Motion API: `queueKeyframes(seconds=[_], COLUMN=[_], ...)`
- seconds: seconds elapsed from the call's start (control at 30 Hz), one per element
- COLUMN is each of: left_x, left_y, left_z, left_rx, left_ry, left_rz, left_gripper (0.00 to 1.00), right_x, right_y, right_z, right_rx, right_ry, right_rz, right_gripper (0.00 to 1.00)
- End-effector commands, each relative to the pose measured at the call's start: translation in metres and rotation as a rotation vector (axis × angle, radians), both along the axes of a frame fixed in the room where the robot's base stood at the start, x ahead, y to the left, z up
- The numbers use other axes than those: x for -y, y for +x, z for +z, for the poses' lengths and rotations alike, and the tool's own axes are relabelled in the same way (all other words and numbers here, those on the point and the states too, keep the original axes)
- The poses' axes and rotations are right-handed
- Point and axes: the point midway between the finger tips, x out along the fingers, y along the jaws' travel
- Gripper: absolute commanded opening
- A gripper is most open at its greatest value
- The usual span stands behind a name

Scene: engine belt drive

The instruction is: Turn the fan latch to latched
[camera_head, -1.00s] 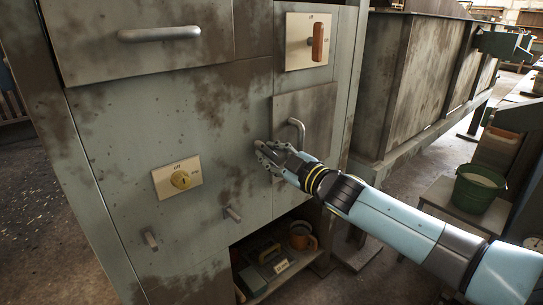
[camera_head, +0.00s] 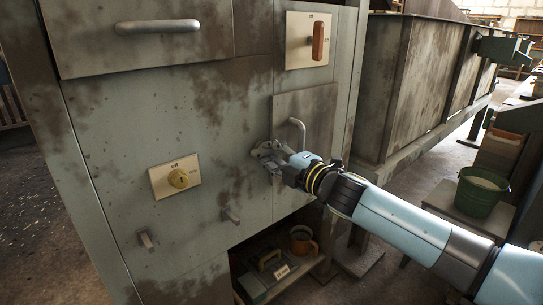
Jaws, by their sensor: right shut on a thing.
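The grey cabinet front (camera_head: 215,125) fills the left and middle of the head view. My right gripper (camera_head: 262,152) is against this front, at the left edge of a small door panel with a curved handle (camera_head: 298,132). It is shut on a small part that its fingers hide, probably the fan latch. I cannot read the position of that part. My left gripper is not in view.
Above are a drawer handle (camera_head: 158,26) and a wooden-gripped switch lever (camera_head: 318,41).

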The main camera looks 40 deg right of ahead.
Motion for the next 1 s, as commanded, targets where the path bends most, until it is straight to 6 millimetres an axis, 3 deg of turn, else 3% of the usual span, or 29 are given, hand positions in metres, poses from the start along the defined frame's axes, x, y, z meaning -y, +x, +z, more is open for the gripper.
queueKeyframes(seconds=[0.67,0.7,0.8,0.87,1.0], left_x=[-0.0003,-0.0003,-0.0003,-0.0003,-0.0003], left_y=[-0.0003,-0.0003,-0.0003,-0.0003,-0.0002], left_z=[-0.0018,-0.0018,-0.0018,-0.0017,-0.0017], left_rx=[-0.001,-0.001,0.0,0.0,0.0], left_ry=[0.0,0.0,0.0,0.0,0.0], left_rz=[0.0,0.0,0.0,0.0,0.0], left_gripper=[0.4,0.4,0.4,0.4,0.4], right_x=[-0.0001,-0.0001,0.0,-0.0001,-0.0001], right_y=[-0.0009,-0.001,-0.0008,-0.0006,-0.0004], right_z=[-0.0022,-0.0023,-0.0019,-0.0016,-0.001], right_rx=[0.001,0.001,0.002,0.003,0.003], right_ry=[-0.06,-0.06,-0.06,-0.059,-0.059], right_rz=[0.0,0.0,0.0,0.0,0.0], right_gripper=[0.0,0.21,0.34,0.39,0.39])
